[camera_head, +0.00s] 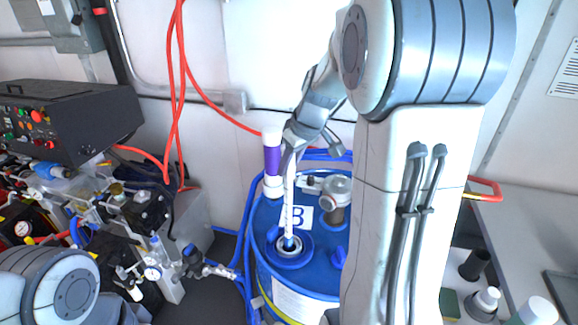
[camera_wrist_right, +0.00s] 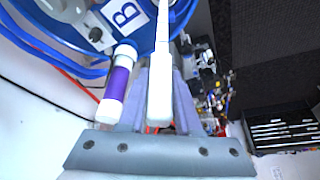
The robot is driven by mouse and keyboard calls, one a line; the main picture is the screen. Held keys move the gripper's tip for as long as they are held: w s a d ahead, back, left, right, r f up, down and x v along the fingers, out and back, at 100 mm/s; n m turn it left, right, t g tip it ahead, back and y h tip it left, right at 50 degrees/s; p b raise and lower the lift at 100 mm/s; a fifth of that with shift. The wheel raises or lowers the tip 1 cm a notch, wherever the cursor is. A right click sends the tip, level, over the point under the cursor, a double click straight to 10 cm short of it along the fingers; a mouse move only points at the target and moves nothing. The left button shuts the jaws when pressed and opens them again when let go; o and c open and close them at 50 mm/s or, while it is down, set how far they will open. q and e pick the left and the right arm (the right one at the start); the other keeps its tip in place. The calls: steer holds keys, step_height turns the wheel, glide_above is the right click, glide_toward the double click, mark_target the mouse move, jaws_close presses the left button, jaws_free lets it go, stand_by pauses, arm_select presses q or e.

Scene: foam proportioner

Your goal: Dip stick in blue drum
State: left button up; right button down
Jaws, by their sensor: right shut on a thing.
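The blue drum (camera_head: 262,215) stands at the centre of the head view with a white label "B" on its top. In the wrist view the drum (camera_wrist_right: 45,25) shows along the top edge. The white stick (camera_head: 290,200) is nearly upright, and its lower end is at the drum's round opening (camera_head: 289,246); how far inside it reaches, I cannot tell. My right gripper (camera_head: 292,150) is shut on the upper part of the stick, above the drum. In the wrist view the stick (camera_wrist_right: 160,95) runs between the fingers of the right gripper (camera_wrist_right: 160,85). My left gripper is not in view.
A white and purple cylinder (camera_head: 272,160) stands close beside the stick. A metal fitting (camera_head: 335,190) sits on the drum top. Blue hoses (camera_head: 246,225) run around the drum. A black control box (camera_head: 65,120) and piping are at left, a grey counter (camera_head: 520,235) at right.

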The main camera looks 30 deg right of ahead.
steer(key=shift+r+p, duration=2.2)
steer(key=shift+r, duration=1)
